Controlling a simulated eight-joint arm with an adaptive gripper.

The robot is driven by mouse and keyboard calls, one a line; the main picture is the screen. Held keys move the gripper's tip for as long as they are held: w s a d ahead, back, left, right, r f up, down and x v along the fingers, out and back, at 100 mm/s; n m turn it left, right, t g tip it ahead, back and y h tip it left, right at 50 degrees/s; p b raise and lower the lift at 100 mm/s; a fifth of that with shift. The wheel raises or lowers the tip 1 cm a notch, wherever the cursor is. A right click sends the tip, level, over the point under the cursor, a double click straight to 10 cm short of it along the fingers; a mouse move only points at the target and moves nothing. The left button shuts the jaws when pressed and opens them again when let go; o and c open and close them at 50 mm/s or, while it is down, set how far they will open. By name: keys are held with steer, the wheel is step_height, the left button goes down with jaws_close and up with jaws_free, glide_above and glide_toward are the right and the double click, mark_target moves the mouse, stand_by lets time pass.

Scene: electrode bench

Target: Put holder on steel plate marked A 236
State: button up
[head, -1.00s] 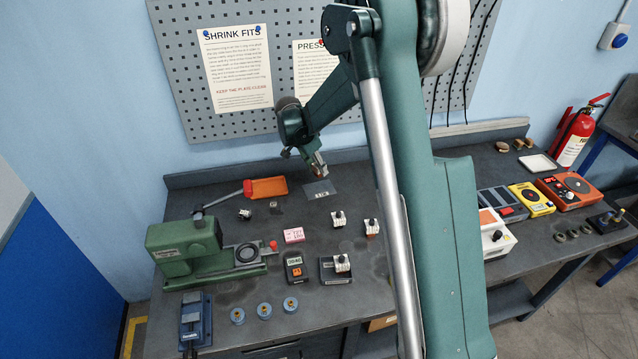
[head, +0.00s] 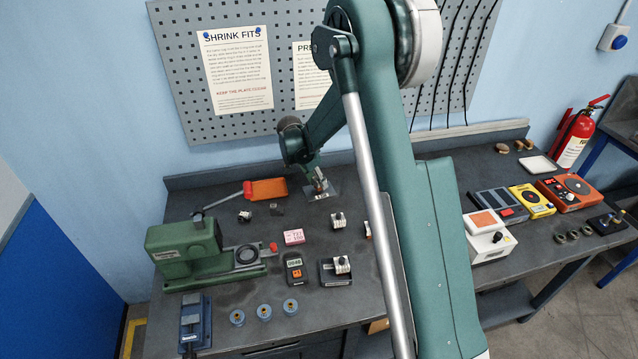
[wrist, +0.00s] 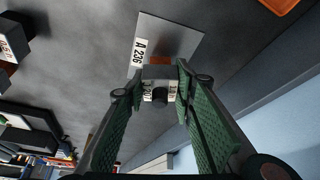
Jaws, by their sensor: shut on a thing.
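My gripper (head: 320,184) is at the back of the bench, shut on a small holder. In the wrist view the holder (wrist: 158,74) shows between the green fingers of my gripper (wrist: 160,92), with white number labels facing the camera. The steel plate marked A 236 (wrist: 182,36) lies flat just beyond the holder, and the holder overlaps its near edge in that view. In the head view the plate (head: 331,191) is partly behind my gripper. Whether the holder touches the plate I cannot tell.
Similar small holders (head: 338,221) stand further forward, one on a dark block (head: 335,279). An orange tray (head: 266,189) lies left of the plate. A green machine (head: 190,255) and a pink label block (head: 293,237) are nearer the front. A pegboard wall (head: 290,122) rises behind.

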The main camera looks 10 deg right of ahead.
steer(key=shift+f, duration=0.5)
steer(key=shift+f, duration=0.15)
steer(key=o, duration=1.1)
steer(key=shift+o, duration=0.2)
steer(key=v, duration=1.2)
steer(key=shift+s, duration=0.1)
